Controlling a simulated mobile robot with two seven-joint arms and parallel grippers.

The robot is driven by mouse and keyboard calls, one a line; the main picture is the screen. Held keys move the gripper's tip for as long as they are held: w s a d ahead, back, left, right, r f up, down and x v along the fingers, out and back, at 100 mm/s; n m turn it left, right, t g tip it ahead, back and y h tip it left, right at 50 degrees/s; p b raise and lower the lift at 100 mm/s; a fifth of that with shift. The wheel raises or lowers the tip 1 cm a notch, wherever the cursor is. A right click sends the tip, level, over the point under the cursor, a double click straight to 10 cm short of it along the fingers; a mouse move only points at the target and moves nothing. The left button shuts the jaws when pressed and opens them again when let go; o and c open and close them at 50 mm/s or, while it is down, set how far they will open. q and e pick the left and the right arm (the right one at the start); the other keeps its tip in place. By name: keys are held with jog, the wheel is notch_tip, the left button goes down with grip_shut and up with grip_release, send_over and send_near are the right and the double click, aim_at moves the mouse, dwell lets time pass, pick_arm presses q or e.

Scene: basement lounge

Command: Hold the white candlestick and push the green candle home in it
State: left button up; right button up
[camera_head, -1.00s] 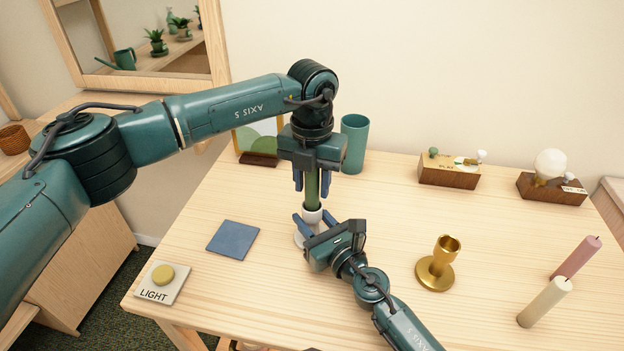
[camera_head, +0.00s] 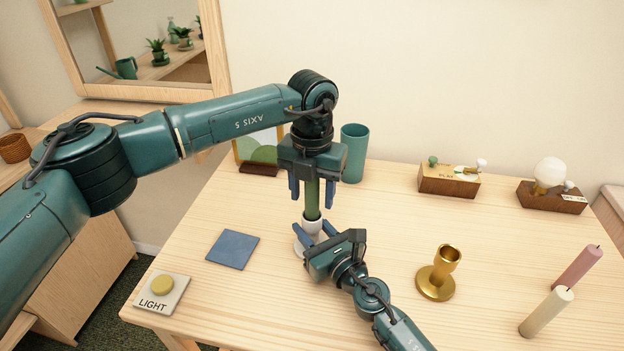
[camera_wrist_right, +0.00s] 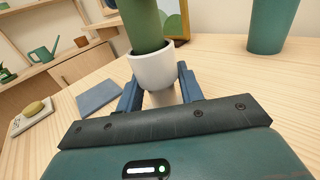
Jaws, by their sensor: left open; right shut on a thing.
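The green candle (camera_head: 312,196) stands upright in the cup of the white candlestick (camera_head: 313,226). In the right wrist view the candle (camera_wrist_right: 144,24) goes into the white cup (camera_wrist_right: 153,68), with a dark gap showing inside the rim. My left gripper (camera_head: 312,203) points down from above, its blue fingers open on either side of the candle and apart from it. The candle's top is hidden by that gripper. My right gripper (camera_head: 315,233) is shut on the candlestick below the cup; its fingers also show in the right wrist view (camera_wrist_right: 160,94).
A brass candlestick (camera_head: 436,283), a cream candle (camera_head: 545,312) and a pink candle (camera_head: 577,267) stand at right. A teal cup (camera_head: 354,153) and picture frame (camera_head: 259,150) are behind my left gripper. A blue mat (camera_head: 233,249) and light button (camera_head: 162,291) lie at left.

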jog(key=o, duration=1.1)
jog(key=shift+o, duration=0.2)
